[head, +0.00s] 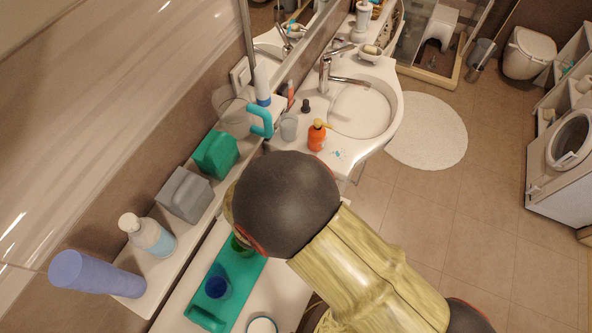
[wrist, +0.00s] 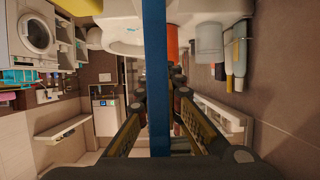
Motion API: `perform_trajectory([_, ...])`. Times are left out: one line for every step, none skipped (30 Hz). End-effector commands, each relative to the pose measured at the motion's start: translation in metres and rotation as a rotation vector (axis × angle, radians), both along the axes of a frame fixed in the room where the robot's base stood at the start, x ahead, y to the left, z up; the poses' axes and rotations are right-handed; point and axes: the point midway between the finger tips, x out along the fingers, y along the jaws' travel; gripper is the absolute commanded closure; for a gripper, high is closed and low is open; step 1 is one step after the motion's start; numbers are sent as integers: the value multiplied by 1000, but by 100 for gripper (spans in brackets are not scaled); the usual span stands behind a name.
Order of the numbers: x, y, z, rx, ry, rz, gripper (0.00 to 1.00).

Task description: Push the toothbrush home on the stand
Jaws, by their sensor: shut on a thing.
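In the wrist view my gripper (wrist: 158,95) is shut on a long straight blue bar (wrist: 157,50). I take the bar for the toothbrush's handle, but its ends run out of view, so I cannot see bristles or a head. The bar crosses the picture from top to bottom between the two fingers. In the head view my dark, rounded arm link hides the gripper and what it holds. I cannot make out the stand in either view, so I cannot tell whether the toothbrush touches it.
The counter holds an orange pump bottle (head: 317,136), a clear cup (head: 289,127) and a basin (head: 362,110). A green tray (head: 235,262) holds a blue cup (head: 217,287).

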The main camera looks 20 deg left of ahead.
Motion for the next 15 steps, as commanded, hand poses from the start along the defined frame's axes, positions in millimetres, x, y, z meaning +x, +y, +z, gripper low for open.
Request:
perform_trajectory([0, 0, -2, 0, 0, 0, 100])
perform_trajectory([0, 0, -3, 0, 0, 0, 100])
perform_trajectory([0, 0, -3, 0, 0, 0, 100])
perform_trajectory([0, 0, -4, 0, 0, 0, 100])
perform_trajectory([0, 0, -5, 0, 0, 0, 100])
perform_trajectory([0, 0, -5, 0, 0, 0, 92])
perform_trajectory([0, 0, -4, 0, 0, 0, 90])
perform_trajectory([0, 0, -4, 0, 0, 0, 88])
perform_trajectory([0, 0, -4, 0, 0, 0, 86])
perform_trajectory([0, 0, -4, 0, 0, 0, 84])
perform_trajectory([0, 0, -4, 0, 0, 0, 82])
perform_trajectory([0, 0, -4, 1, 0, 0, 80])
perform_trajectory([0, 0, -4, 1, 0, 0, 79])
perform_trajectory([0, 0, -4, 1, 0, 0, 77])
perform_trajectory([0, 0, -4, 1, 0, 0, 75])
